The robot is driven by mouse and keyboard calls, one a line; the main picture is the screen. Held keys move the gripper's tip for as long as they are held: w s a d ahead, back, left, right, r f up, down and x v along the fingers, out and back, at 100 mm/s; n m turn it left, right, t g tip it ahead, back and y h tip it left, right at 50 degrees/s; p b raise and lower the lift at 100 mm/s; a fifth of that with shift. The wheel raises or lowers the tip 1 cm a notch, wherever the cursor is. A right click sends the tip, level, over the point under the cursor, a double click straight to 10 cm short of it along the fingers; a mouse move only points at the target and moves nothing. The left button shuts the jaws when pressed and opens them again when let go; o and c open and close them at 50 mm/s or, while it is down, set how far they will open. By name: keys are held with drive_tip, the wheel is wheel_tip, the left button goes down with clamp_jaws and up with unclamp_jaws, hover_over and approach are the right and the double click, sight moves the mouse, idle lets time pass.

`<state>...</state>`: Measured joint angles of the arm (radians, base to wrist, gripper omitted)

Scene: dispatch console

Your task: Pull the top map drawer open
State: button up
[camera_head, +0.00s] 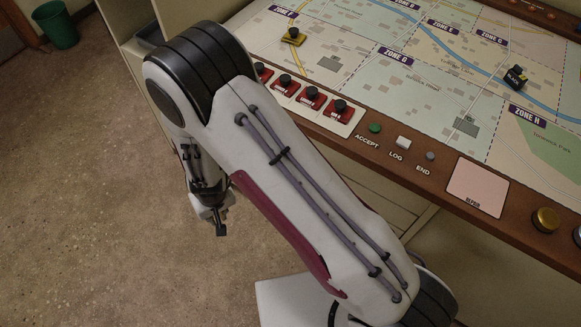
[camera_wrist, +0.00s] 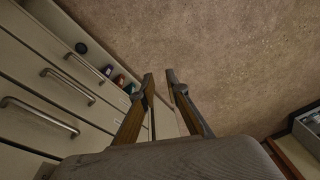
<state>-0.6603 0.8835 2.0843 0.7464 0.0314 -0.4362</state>
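In the wrist view, pale drawer fronts with metal bar handles fill the left side. The largest, nearest handle (camera_wrist: 38,115) appears to belong to the top map drawer (camera_wrist: 88,138); its front looks flush, so it appears shut. Two further handles (camera_wrist: 73,86) lie beyond it. My gripper (camera_wrist: 160,77) points past the fronts towards the floor, to the right of the handles. Its fingers are apart with nothing between them, and it touches no handle. In the head view my gripper (camera_head: 221,228) hangs left of the console, and my arm hides most of the drawer fronts.
The console top (camera_head: 400,143) with its map and buttons overhangs the drawers. Small coloured items (camera_wrist: 119,80) sit beyond the drawers in the wrist view. A dark-rimmed box edge (camera_wrist: 308,133) is at the right. The floor (camera_head: 80,200) left of my arm is clear; a green bin (camera_head: 58,25) stands far back.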

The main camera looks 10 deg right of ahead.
drive_tip(key=w+d+f+n+t+h, duration=0.1)
drive_tip(key=w+d+f+t+h, duration=0.15)
drive_tip(key=d+f, duration=0.4)
drive_tip(key=w+d+f+n+t+h, duration=0.1)
drive_tip(key=d+f+t+h, duration=0.2)
drive_tip(key=f, duration=0.6)
drive_tip(key=w+d+r+n+t+h, duration=0.3)
drive_tip(key=d+r, duration=0.5)
drive_tip(key=r, duration=0.4)
drive_tip(key=w+t+h, duration=0.1)
drive_tip(key=w+h, duration=0.1)
drive_tip(key=h, duration=0.1)
drive_tip(key=shift+w+d+h, duration=0.2)
drive_tip(key=shift+d+h, duration=0.15)
drive_tip(key=shift+d, duration=0.05)
drive_tip(key=shift+w+d+f, duration=0.1)
drive_tip(key=shift+d, duration=0.05)
drive_tip(key=shift+x, duration=3.7)
drive_tip(key=shift+w, duration=0.15)
drive_tip(key=shift+c, duration=0.3)
